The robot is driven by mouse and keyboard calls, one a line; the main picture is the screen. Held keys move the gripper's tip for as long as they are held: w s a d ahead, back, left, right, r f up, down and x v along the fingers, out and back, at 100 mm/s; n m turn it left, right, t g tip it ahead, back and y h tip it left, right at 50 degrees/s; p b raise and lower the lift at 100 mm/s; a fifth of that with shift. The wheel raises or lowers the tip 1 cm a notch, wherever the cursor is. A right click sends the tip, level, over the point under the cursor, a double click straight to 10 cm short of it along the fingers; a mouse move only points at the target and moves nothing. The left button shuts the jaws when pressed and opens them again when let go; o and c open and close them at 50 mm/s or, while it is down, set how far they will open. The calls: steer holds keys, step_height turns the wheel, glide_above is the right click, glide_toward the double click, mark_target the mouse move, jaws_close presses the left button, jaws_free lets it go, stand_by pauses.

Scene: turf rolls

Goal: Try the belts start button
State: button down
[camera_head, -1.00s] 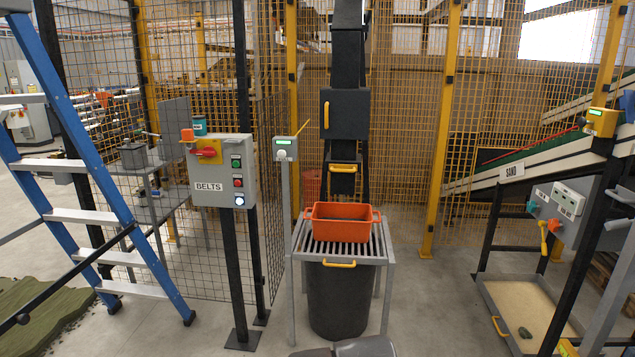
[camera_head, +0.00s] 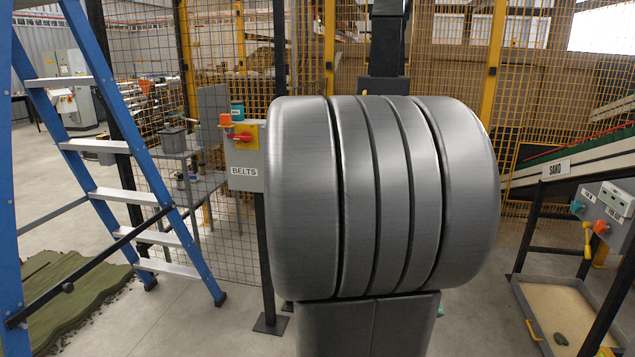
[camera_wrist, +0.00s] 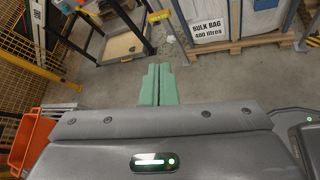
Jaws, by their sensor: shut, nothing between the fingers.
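The grey control box labelled BELTS (camera_head: 244,172) stands on a dark post left of centre in the head view. Its red switch on a yellow plate (camera_head: 242,136) shows, with an orange lamp beside it. My own grey arm covers the right part of the box, so the start button is hidden. My gripper (camera_wrist: 154,70) shows in the wrist view as two green fingers, shut together with nothing between them. They point over the floor, and the BELTS box is not in the wrist view.
A blue stepladder (camera_head: 130,150) stands at the left. A sand tray (camera_head: 560,315) and the SAND conveyor (camera_head: 556,168) are at the right. In the wrist view, an orange tub (camera_wrist: 30,140) is at left and a bulk bag (camera_wrist: 212,22) at top.

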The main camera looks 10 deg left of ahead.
steer(key=w+a+r+n+t+h, duration=0.2)
steer(key=w+a+r+n+t, duration=0.2)
steer(key=w+a+n+t, duration=0.4)
steer(key=w+a+n, duration=0.1)
steer(key=w, duration=0.3)
steer(key=shift+a+r+n+b, duration=0.15)
steer(key=shift+r+n+b, duration=0.15)
steer(key=shift+r, duration=0.1)
steer(key=shift+w, duration=0.1)
